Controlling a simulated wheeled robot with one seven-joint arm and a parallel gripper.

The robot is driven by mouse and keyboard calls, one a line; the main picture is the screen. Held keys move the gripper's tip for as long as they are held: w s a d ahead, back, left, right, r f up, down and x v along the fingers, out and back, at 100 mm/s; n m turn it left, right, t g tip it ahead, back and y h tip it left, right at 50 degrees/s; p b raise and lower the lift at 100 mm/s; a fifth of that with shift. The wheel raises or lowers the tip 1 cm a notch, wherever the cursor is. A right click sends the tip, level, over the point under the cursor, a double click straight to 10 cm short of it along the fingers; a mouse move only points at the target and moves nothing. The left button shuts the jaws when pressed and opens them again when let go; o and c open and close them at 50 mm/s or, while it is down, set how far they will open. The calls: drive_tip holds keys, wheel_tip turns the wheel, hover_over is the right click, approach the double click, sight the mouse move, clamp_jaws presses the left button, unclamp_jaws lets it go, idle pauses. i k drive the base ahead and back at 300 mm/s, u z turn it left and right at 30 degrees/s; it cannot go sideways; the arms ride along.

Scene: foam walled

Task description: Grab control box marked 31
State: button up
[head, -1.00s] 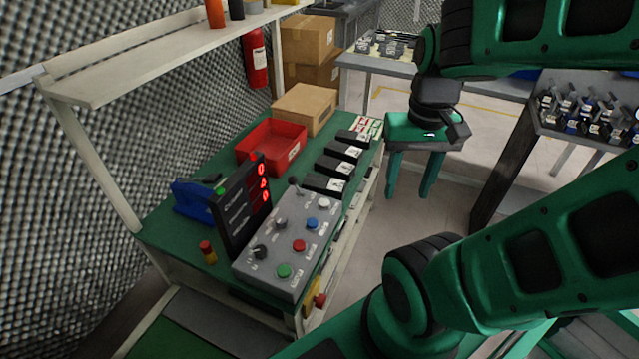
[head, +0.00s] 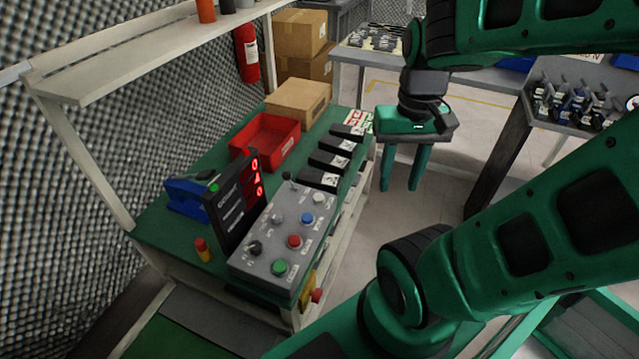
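My gripper (head: 404,187) points down to the right of the bench, apart from the boxes. Its two green fingers are spread, with nothing visible between them.
A black display (head: 233,205) with red digits stands left of the panel. A shelf (head: 140,55) overhangs the bench's left side. A table with several parts (head: 570,105) is at right.

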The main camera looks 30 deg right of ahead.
sight(325, 182)
drive_tip(key=k, duration=0.5)
drive_tip(key=u, duration=1.05)
drive_tip(key=k, duration=0.65)
drive_tip(key=z, duration=1.7)
drive_tip(key=i, duration=1)
drive_tip(key=u, duration=0.05)
